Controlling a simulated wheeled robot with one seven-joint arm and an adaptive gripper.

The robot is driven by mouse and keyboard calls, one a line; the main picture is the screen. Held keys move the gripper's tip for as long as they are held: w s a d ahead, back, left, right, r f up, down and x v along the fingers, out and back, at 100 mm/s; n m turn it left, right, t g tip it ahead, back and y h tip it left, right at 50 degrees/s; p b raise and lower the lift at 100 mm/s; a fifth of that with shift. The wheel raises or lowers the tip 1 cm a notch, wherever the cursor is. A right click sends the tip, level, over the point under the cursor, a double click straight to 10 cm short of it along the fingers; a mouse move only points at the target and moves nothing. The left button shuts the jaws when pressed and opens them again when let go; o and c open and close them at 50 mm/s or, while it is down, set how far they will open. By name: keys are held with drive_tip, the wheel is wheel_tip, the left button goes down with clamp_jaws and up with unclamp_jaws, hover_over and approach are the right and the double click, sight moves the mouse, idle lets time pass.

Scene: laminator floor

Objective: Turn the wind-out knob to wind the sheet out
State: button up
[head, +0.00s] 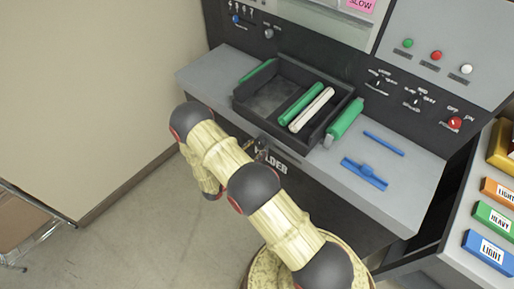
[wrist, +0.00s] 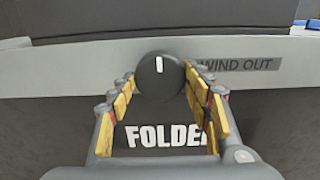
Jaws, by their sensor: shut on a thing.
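The wind-out knob (wrist: 160,85) is a round dark grey knob on the front edge of the machine's ledge. Its white pointer line stands nearly straight up. A "WIND OUT" label (wrist: 238,64) is just to its right. My gripper (wrist: 159,80) is shut on the knob, with one yellow-padded finger on its left side and one on its right. In the head view my gripper (head: 262,150) is at the front of the ledge, above the "FOLDER" lettering, and the knob is too small to make out there. No sheet can be picked out.
A black tray (head: 268,112) on the ledge holds green and white rolls. A green roll (head: 346,120) lies right of it, with blue tools (head: 365,173) further right. The panel behind carries switches and a red knob (head: 455,122). Open floor (head: 150,225) is at the left.

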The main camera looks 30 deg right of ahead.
drive_tip(key=shift+c, duration=1)
